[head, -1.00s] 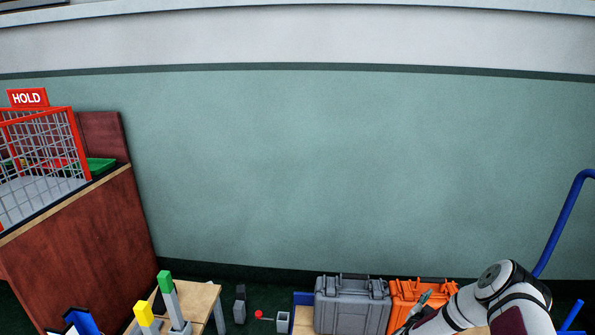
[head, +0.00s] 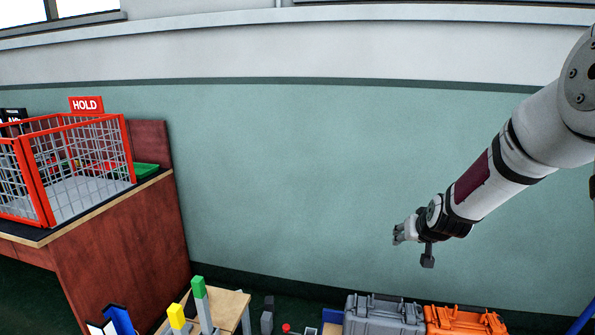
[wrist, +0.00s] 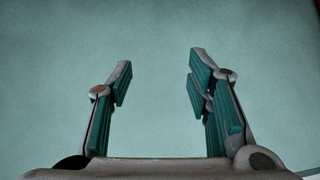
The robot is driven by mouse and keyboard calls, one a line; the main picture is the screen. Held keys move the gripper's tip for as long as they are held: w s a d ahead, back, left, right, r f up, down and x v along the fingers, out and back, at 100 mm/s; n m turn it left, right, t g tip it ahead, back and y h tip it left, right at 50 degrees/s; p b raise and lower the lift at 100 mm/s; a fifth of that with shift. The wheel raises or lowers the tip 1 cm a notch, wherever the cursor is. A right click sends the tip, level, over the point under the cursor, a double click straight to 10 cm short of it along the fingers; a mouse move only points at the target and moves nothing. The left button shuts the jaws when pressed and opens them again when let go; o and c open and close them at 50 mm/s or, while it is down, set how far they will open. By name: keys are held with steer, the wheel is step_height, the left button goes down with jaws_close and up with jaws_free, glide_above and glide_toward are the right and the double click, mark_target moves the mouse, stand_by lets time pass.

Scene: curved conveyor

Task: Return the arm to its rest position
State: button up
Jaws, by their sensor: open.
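My gripper (head: 398,234) is at the end of my white arm with a dark red band, which reaches in from the upper right in the head view. It is raised above the cases and points left, in front of the green wall. In the wrist view my gripper (wrist: 160,85) shows two fingers with green pads, spread wide apart. Nothing is between them, and only plain green wall shows beyond.
A red wire cage (head: 70,205) with a HOLD sign stands on a wooden counter (head: 125,245) at left. A grey case (head: 385,316) and an orange case (head: 465,321) sit low at right. A small table (head: 228,303) is at lower left. The wall's middle is clear.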

steer(key=s+a+r+n+g, duration=0.1)
steer(key=s+a+r, duration=0.15)
steer(key=s, duration=0.25)
steer(key=s+a+r+g, duration=0.1)
steer(key=s+a+r, duration=0.1)
steer(key=s+r, duration=0.25)
steer(key=s+a+r+g, duration=0.1)
steer(key=s+a+g, duration=0.1)
steer(key=s, duration=1.2)
steer(key=s+a+r+g+y, duration=0.1)
steer(key=s+a+r+g, duration=0.15)
steer(key=s, duration=1.05)
steer(key=s+a+r+g, duration=0.1)
steer(key=s+g, duration=0.1)
steer(key=s, duration=1.2)
step_height(320, 180, up, 22)
steer(key=n+t+p, duration=0.1)
steer(key=t+p, duration=0.2)
steer(key=p, duration=1.8)
steer(key=shift+w+r, duration=0.15)
steer(key=shift+w, duration=0.05)
